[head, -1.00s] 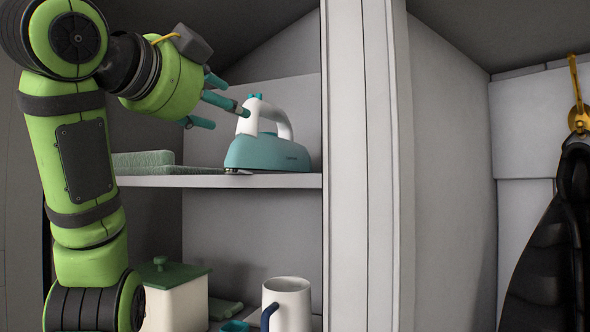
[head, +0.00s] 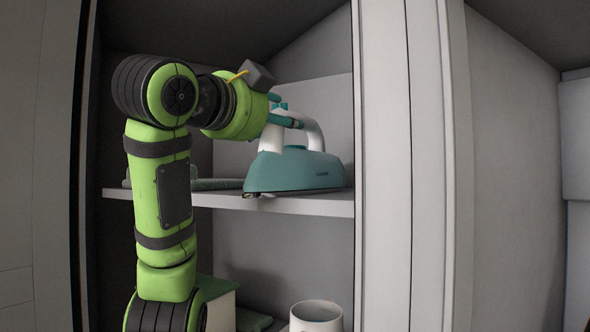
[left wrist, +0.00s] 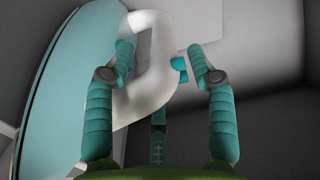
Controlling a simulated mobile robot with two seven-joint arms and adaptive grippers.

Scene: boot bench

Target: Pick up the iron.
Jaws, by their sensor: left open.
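A teal iron (head: 294,172) with a white handle stands on the upper shelf, its soleplate down and its flat side facing me. In the left wrist view the white handle (left wrist: 150,60) lies between the fingers, and the teal body (left wrist: 65,75) fills the left side. My left gripper (head: 298,122) is at the handle's upper front, its fingers reaching around it. In the left wrist view the fingers (left wrist: 160,52) are spread apart on either side of the handle. Whether any finger touches it cannot be told. My right gripper is in no view.
The shelf (head: 290,203) has green folded cloths (head: 215,184) behind my arm. A divider wall (head: 385,160) stands close to the right of the iron. Below are a white mug (head: 316,317) and a green-lidded box (head: 220,297).

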